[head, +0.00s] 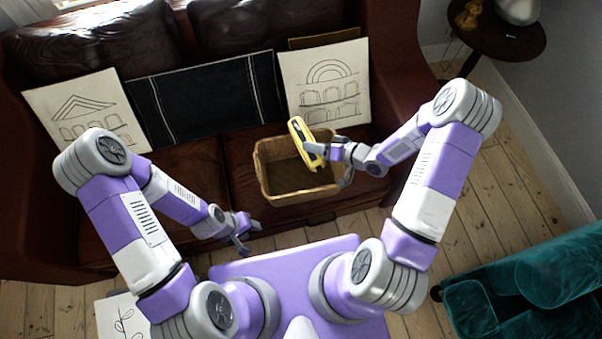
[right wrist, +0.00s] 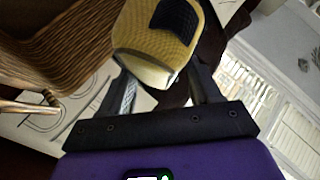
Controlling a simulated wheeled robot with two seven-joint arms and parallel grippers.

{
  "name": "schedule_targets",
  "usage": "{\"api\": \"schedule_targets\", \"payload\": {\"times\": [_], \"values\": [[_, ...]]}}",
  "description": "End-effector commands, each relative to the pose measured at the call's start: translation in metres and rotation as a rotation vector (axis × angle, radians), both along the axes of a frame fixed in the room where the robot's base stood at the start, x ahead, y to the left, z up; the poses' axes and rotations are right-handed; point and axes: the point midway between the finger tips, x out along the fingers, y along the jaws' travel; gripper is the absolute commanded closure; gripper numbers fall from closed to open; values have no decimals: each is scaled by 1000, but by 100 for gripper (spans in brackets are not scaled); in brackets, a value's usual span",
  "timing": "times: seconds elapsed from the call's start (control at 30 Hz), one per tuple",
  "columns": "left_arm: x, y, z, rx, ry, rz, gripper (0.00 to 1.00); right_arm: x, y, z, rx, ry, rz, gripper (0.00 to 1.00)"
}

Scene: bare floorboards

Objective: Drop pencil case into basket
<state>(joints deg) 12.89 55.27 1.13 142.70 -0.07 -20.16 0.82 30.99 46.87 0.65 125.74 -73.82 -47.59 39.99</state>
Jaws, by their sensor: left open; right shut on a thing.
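The yellow pencil case (head: 303,137) with a dark patch is held in my right gripper (head: 326,151), above the right part of the basket's opening. The case also shows between the fingers in the right wrist view (right wrist: 155,52). The tan wicker basket (head: 263,180) sits on the brown sofa seat; its inside looks empty where visible, and my right gripper hides part of its right side. The basket's woven side also shows in the right wrist view (right wrist: 60,50). My left gripper (head: 247,230) is open and empty, near the sofa's front edge, left of and below the basket.
Drawings on white boards (head: 327,85) and a dark striped panel (head: 208,100) lean on the sofa (head: 195,165) back. A round dark side table (head: 497,38) stands at upper right. A teal chair (head: 530,290) is at lower right. Floorboards are clear between.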

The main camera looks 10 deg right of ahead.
Motion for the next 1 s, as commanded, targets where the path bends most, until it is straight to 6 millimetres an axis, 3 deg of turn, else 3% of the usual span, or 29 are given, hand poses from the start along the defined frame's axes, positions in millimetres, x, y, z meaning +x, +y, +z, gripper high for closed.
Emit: {"api": "schedule_targets", "payload": {"times": [0.33,0.37,0.53,0.83,1.0], "values": [[0,0,-4,0,0,0,57,1,0,-4,0,-3,0,73],[0,0,-4,0,0,0,57,1,0,-4,0,-3,0,33],[0,0,-4,0,0,0,57,1,0,-4,0,-3,0,7],[0,0,-4,0,0,0,57,-1,-1,-4,-1,-1,-1,7],[0,0,5,0,0,0,57,-12,-15,7,-1,-2,-4,7]]}}
